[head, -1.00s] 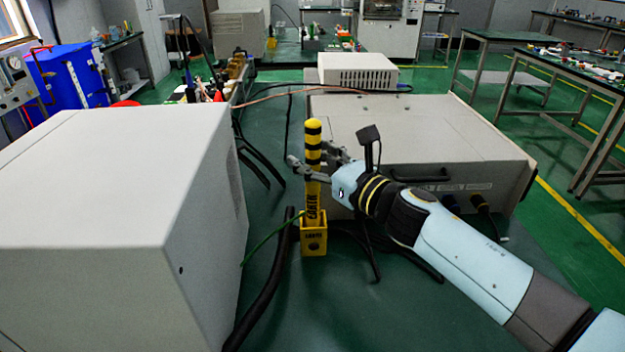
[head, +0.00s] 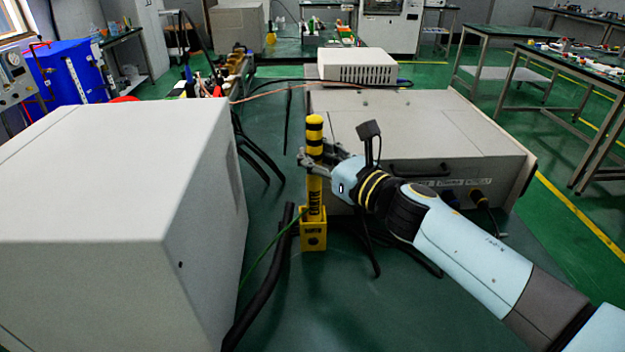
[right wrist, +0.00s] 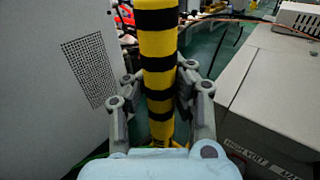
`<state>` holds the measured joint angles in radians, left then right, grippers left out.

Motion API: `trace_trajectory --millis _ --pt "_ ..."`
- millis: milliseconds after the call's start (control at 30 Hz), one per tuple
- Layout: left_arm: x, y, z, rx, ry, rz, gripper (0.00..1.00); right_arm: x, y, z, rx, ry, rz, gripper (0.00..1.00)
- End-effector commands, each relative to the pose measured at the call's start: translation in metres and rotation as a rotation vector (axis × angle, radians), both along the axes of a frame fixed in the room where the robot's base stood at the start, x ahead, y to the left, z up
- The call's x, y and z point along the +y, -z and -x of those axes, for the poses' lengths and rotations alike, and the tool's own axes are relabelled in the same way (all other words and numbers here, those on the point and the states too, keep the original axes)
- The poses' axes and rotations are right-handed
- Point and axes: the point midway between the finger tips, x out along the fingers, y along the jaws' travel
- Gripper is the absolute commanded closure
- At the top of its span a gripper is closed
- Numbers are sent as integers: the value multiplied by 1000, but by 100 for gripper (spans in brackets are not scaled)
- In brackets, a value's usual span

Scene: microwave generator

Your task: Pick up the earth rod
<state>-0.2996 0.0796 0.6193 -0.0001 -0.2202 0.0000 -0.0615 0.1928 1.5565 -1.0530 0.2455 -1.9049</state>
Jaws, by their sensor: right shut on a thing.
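The earth rod (head: 315,185) is yellow with black bands and stands upright in a small yellow holder (head: 313,238) on the green surface. My right gripper (head: 314,160) reaches in from the right and is shut on the rod at its upper middle. In the right wrist view the rod (right wrist: 158,62) runs between the two fingers (right wrist: 160,92), with a finger on each side of it. The rod's lower end is hidden inside the holder. My left gripper is not in view.
A large grey cabinet (head: 110,190) stands close on the left. A grey unit (head: 430,140) with a handle and a smaller white box (head: 357,68) stand behind my right arm. A green wire (head: 262,258) and a thick black cable (head: 262,290) run beside the holder.

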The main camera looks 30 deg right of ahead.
Motion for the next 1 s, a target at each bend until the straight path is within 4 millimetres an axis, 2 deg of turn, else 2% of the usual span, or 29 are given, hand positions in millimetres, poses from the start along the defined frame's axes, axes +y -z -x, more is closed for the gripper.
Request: trace_trajectory --millis 267,367,700,1000 --pt "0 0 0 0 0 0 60 0 -1 0 -2 0 0 100" --pt "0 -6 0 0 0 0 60 0 -8 0 -2 -1 1 100" --pt "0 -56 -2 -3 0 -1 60 0 -78 0 -3 0 0 100" --pt "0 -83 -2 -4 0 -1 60 0 -111 0 -1 0 1 100"
